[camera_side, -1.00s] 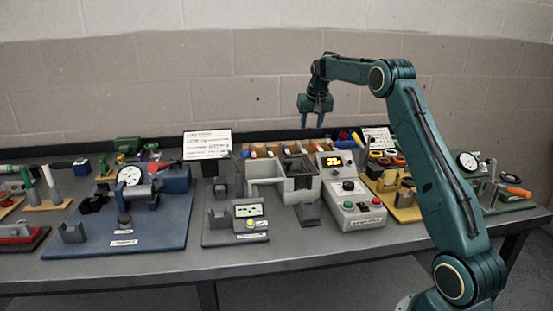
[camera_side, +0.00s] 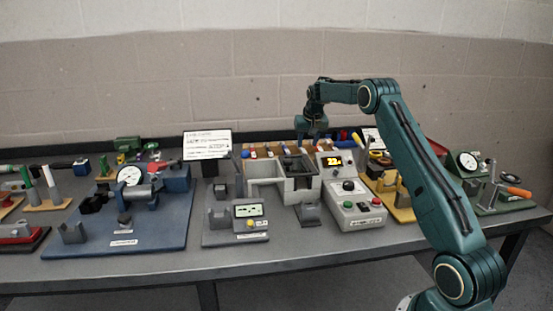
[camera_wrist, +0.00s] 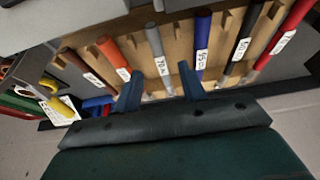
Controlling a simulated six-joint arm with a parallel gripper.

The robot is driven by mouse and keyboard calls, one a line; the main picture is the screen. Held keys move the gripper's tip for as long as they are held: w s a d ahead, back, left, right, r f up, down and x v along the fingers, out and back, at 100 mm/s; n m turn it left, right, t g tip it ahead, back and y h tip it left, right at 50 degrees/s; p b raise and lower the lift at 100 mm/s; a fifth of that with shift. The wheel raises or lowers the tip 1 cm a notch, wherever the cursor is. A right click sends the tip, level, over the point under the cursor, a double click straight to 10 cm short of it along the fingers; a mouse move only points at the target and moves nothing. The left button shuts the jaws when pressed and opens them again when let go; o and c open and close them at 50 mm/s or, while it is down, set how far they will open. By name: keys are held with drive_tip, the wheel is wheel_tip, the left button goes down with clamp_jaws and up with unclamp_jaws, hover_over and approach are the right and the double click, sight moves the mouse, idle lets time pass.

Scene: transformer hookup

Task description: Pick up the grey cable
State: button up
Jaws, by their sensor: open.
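The grey cable (camera_wrist: 154,42) is a short grey rod with a white label. In the wrist view it lies in a wooden rack (camera_wrist: 133,47), between an orange cable (camera_wrist: 110,51) and a blue cable (camera_wrist: 203,28). My gripper (camera_wrist: 159,82) is open, with one finger on each side of the grey cable's line in the picture. Nothing is held, and the gap in height cannot be told. In the side view my gripper (camera_side: 312,136) hangs low over the rack at the back of the bench. The grey cable cannot be made out there.
The rack also holds brown, black (camera_wrist: 244,38) and red (camera_wrist: 287,38) cables. A grey open box (camera_side: 300,185) and a control unit with a yellow display (camera_side: 352,205) stand in front of the rack. A white sign (camera_side: 207,145) stands to its left.

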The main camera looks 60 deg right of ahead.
drive_tip(key=shift+f, duration=0.1)
drive_tip(key=shift+x, duration=2.55)
clamp_jaws()
